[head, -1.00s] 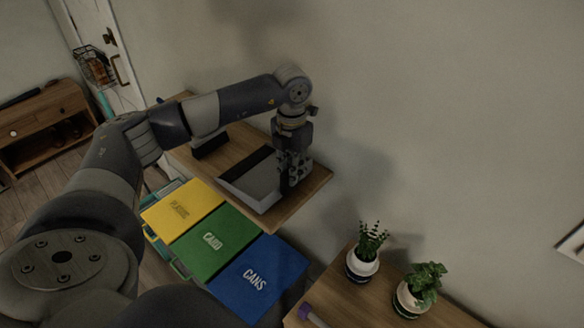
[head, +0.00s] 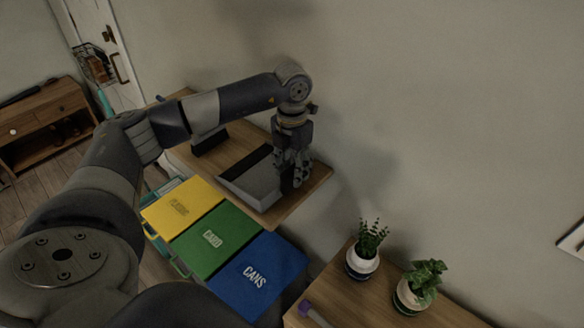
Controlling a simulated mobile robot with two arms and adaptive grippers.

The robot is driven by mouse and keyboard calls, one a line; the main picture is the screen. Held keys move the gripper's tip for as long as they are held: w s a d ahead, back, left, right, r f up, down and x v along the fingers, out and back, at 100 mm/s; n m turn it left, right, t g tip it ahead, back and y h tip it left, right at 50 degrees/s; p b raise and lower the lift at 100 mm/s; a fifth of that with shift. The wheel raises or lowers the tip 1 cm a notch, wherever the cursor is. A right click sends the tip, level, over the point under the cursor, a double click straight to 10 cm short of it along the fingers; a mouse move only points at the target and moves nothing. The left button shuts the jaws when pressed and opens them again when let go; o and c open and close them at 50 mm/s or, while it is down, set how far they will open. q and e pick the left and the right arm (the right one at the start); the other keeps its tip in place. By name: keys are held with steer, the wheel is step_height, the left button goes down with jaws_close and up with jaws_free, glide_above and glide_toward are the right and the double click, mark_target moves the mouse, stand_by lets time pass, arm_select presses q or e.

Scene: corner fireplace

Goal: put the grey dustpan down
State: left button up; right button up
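The grey dustpan (head: 254,184) lies on a wooden shelf top (head: 284,208) against the wall, its dark edge toward the upper left. My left gripper (head: 291,182) points down at the dustpan's right end, over the right part of the shelf. Its fingers look spread apart. The part of the dustpan behind the fingers is hidden, and I cannot tell whether they still touch it. My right gripper is not in view.
Yellow (head: 180,207), green (head: 215,240) and blue (head: 260,275) bin lids stand in front of the shelf. A dark block (head: 210,141) is farther back on it. Two potted plants (head: 363,258) (head: 415,288) and a purple-ended object (head: 306,308) are on the near table.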

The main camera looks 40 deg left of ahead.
arm_select(q)
step_height(320, 180, up, 12)
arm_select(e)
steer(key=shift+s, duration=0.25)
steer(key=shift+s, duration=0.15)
